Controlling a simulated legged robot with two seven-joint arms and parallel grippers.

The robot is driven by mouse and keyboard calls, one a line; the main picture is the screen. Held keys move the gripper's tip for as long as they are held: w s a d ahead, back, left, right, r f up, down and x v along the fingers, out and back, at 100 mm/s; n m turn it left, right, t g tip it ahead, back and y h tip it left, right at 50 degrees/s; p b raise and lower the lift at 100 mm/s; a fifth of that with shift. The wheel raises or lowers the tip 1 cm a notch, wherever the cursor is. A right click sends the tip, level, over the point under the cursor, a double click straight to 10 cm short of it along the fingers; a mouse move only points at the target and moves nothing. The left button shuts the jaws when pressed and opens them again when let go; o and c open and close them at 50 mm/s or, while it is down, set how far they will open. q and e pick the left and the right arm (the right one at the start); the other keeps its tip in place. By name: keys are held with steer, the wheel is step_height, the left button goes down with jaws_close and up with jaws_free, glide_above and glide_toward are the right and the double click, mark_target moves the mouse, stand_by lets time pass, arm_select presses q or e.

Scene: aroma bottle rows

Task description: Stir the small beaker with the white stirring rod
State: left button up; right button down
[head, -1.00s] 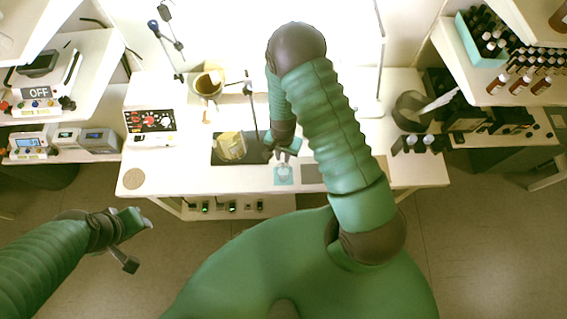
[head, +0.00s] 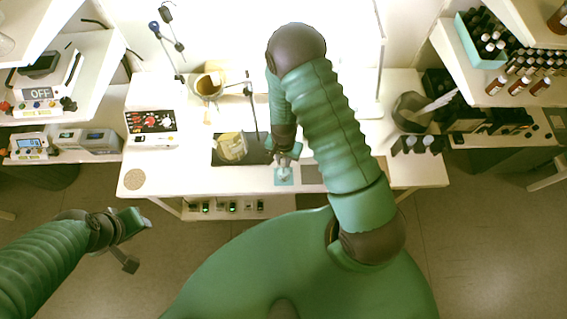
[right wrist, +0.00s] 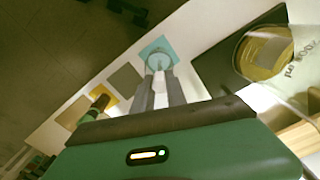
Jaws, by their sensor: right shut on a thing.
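The small beaker (head: 284,174) is clear and stands on a teal square mat (head: 290,182) at the table's front. It also shows in the right wrist view (right wrist: 159,61), just beyond my fingertips. My right gripper (head: 282,163) points down at the small beaker. In the right wrist view its fingers (right wrist: 160,88) are shut on a narrow white thing, which looks like the white stirring rod (right wrist: 160,84). The rod's lower end is hard to make out, so I cannot tell whether it touches the beaker. My left gripper (head: 136,224) hangs empty at the left, away from the table.
A larger beaker with yellow contents (head: 232,148) stands on a dark mat left of my right gripper. A control box (head: 150,122) and a brown-filled vessel (head: 208,84) stand farther left.

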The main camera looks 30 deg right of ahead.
steer(key=shift+a+r, duration=0.1)
step_height(320, 180, up, 2)
steer(key=shift+r+p, duration=0.15)
steer(key=shift+p, duration=0.95)
step_height(320, 180, up, 7)
steer(key=p, duration=0.5)
steer(key=shift+r+p, duration=0.1)
steer(key=shift+p, duration=0.3)
